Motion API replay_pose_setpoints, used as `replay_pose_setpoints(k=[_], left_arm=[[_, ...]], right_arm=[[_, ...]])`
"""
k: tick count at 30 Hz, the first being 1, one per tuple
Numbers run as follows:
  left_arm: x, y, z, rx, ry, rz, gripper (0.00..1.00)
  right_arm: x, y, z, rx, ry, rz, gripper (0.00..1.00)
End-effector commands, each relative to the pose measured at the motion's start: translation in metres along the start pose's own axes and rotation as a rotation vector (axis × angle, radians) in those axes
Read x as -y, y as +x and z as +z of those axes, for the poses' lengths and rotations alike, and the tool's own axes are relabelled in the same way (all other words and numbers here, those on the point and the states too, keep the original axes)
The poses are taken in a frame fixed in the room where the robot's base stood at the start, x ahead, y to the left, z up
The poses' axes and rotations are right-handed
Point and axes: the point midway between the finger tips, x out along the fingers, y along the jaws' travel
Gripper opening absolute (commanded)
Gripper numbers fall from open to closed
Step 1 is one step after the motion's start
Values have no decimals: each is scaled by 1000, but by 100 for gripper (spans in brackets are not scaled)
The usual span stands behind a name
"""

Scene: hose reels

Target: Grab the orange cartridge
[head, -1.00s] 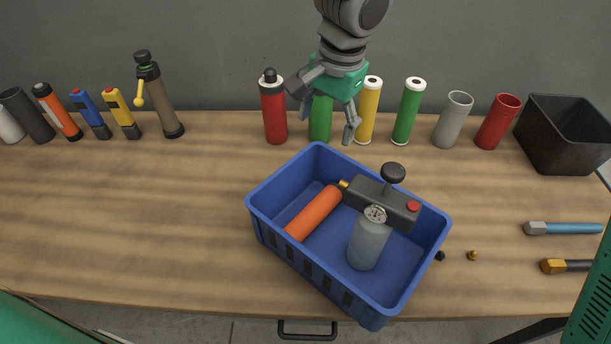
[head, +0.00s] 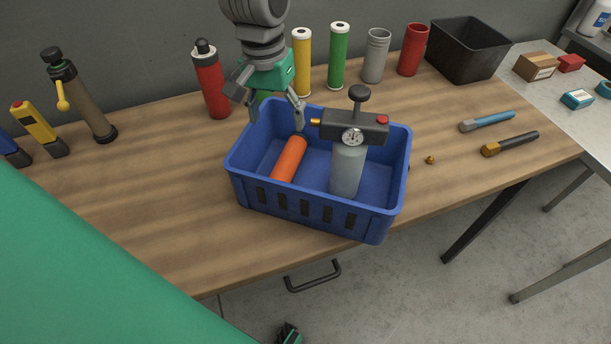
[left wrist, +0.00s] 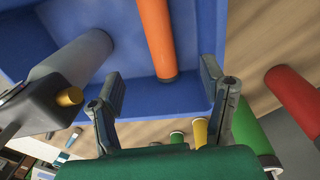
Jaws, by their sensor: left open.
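The orange cartridge (head: 289,160) lies in the left part of the blue crate (head: 318,214). In the left wrist view the cartridge (left wrist: 156,38) runs down from the top edge, its near end beyond the gap between my fingers. My left gripper (head: 275,112) is open and empty at the crate's back left rim, apart from the cartridge. Its two fingers also show in the left wrist view (left wrist: 163,88). A grey canister with a dark pump head (head: 352,130) stands in the crate to the right of the cartridge.
A red bottle (head: 209,82) stands left of my gripper. Yellow (head: 302,62) and green (head: 339,56) cartridges, grey (head: 375,56) and red (head: 412,50) tubes and a black bin (head: 468,50) stand behind right.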

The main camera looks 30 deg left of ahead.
Motion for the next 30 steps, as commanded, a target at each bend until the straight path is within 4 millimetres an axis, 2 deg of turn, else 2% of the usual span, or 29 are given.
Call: replay_pose_setpoints(k=[5, 13, 22, 30], left_arm=[[6, 18, 2, 4, -14, 4, 65], [5, 70, 3, 4, -12, 5, 65], [4, 94, 2, 0, -11, 5, 65], [2, 133, 0, 2, -12, 4, 65]], right_arm=[[0, 2, -1, -3, 0, 0, 27], [0, 4, -1, -3, -1, 0, 27], [0, 4, 0, -2, -1, 0, 27], [0, 3, 0, -1, 0, 0, 27]])
